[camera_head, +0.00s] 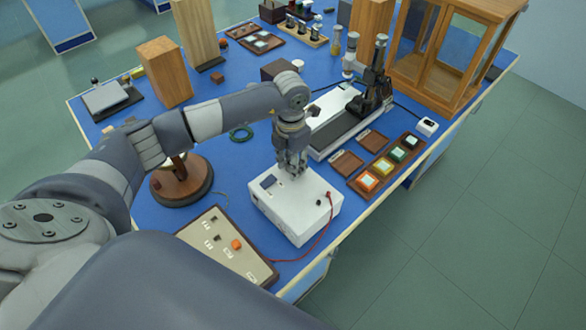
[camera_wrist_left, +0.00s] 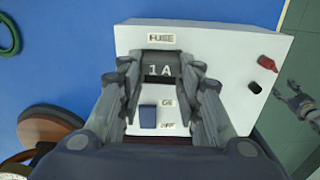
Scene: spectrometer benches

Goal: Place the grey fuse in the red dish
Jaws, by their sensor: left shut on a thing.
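My left gripper (camera_head: 293,168) is at the top of a white box (camera_head: 318,205) in the head view. In the left wrist view its fingers (camera_wrist_left: 161,95) are shut on the grey fuse (camera_wrist_left: 160,71), marked "1 A", below a "FUSE" label on the box (camera_wrist_left: 215,45). I cannot tell whether the fuse is seated or lifted. An orange-red square dish (camera_head: 367,181) with a pale centre is at the near end of a brown tray, right of the box. My right gripper (camera_wrist_left: 296,103) shows at the left wrist view's right edge; its opening is unclear.
The tray also holds yellow (camera_head: 383,166), green (camera_head: 397,154) and black (camera_head: 410,142) squares. Two flat brown trays (camera_head: 346,163) lie beside it. A long instrument (camera_head: 335,120) stands behind the box. A red cable (camera_head: 327,232) runs from the box. A switch panel (camera_head: 225,245) lies in front.

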